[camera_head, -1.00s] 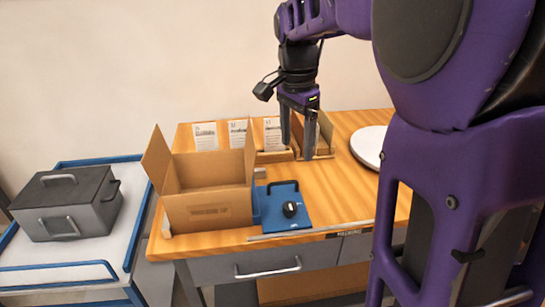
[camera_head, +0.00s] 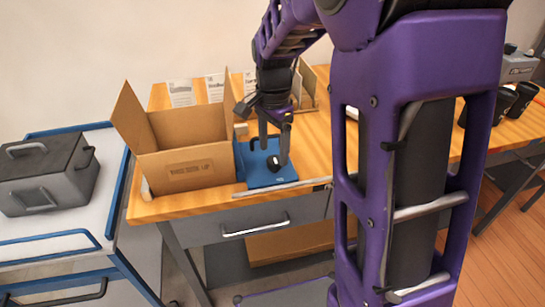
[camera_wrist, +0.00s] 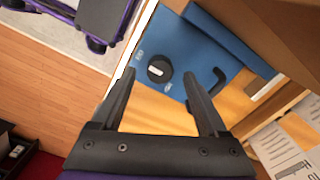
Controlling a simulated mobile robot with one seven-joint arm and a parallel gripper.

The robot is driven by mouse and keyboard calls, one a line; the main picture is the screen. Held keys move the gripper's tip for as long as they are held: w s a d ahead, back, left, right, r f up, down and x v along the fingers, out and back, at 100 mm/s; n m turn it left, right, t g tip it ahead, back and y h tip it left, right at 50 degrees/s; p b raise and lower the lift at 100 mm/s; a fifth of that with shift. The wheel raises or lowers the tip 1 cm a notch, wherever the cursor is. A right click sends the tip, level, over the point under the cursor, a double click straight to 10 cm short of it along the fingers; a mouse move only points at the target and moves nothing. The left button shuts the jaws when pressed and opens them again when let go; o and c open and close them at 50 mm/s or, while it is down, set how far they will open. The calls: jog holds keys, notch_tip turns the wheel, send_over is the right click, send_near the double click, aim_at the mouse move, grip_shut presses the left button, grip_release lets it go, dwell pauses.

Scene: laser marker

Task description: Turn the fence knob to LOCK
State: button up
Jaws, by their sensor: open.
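The fence knob (camera_head: 276,162) is a round black knob on a blue plate (camera_head: 256,177) on the wooden bench, just right of the cardboard box. In the wrist view the knob (camera_wrist: 159,69) shows a white bar mark on its face, with small white lettering on the blue plate (camera_wrist: 165,40) that I cannot read surely. A black handle stands on the plate beside the knob. My gripper (camera_head: 276,153) points down over the plate, close to the knob. In the wrist view my gripper (camera_wrist: 160,88) is open, with the knob showing between and beyond its fingertips, not gripped.
An open cardboard box (camera_head: 190,165) stands directly left of the plate. Cards (camera_head: 181,93) and wooden holders stand along the back of the bench. A side cart (camera_head: 75,215) carries a grey case (camera_head: 47,178). A drawer (camera_head: 245,219) is under the bench front.

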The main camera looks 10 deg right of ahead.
aim_at(275, 164)
jog(key=shift+f, duration=1.35)
grip_shut()
